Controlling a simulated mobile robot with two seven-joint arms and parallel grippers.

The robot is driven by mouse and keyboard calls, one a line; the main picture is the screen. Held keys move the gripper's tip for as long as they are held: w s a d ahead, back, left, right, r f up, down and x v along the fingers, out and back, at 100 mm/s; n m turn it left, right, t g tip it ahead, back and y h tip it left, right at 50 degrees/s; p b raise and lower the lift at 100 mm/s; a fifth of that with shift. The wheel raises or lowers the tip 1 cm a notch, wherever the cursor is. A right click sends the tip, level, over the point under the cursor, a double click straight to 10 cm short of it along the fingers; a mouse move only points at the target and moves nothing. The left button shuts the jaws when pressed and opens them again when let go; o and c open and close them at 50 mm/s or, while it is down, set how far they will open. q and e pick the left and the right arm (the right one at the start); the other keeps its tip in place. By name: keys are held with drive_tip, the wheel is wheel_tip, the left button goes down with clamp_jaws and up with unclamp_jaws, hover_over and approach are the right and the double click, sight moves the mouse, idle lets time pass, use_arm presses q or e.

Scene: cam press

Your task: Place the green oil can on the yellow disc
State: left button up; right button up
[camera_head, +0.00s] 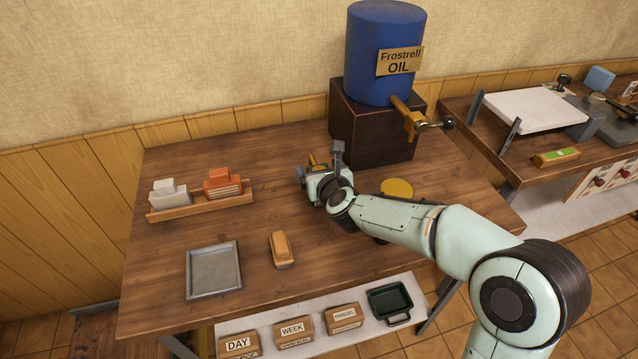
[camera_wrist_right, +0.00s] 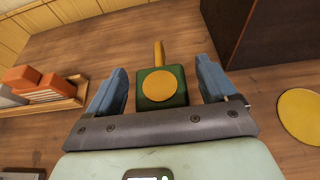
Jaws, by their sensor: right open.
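The green oil can (camera_wrist_right: 149,101) has a round yellow top and a yellow spout pointing away. In the right wrist view it sits between the two blue fingers of my right gripper (camera_wrist_right: 163,74), which is open, with gaps on both sides. In the head view my right gripper (camera_head: 318,170) hides most of the can; a bit of yellow shows there. The flat yellow disc (camera_head: 397,187) lies on the table to the right of the gripper, partly behind my arm. It also shows at the right edge of the wrist view (camera_wrist_right: 302,114). My left gripper is out of view.
A dark box (camera_head: 370,135) carries a blue oil drum (camera_head: 372,55) with a tap behind the disc. A wooden rack (camera_head: 200,202) with white and orange blocks, a grey tray (camera_head: 214,270) and a tan block (camera_head: 281,249) stand left. A shelf (camera_head: 300,339) is below.

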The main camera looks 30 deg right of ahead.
drive_tip(key=shift+r, duration=0.1)
drive_tip(key=c, duration=1.4)
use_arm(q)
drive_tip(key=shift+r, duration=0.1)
use_arm(e)
drive_tip(key=shift+r, duration=0.1)
wheel_tip(320, 180, up, 8)
drive_tip(key=p, duration=0.4)
drive_tip(key=shift+f+p, duration=0.2)
drive_tip(key=shift+p, duration=0.1)
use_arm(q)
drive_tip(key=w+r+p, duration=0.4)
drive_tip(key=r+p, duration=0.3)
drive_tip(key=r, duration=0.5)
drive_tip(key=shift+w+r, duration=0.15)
use_arm(e)
wheel_tip(320, 180, up, 12)
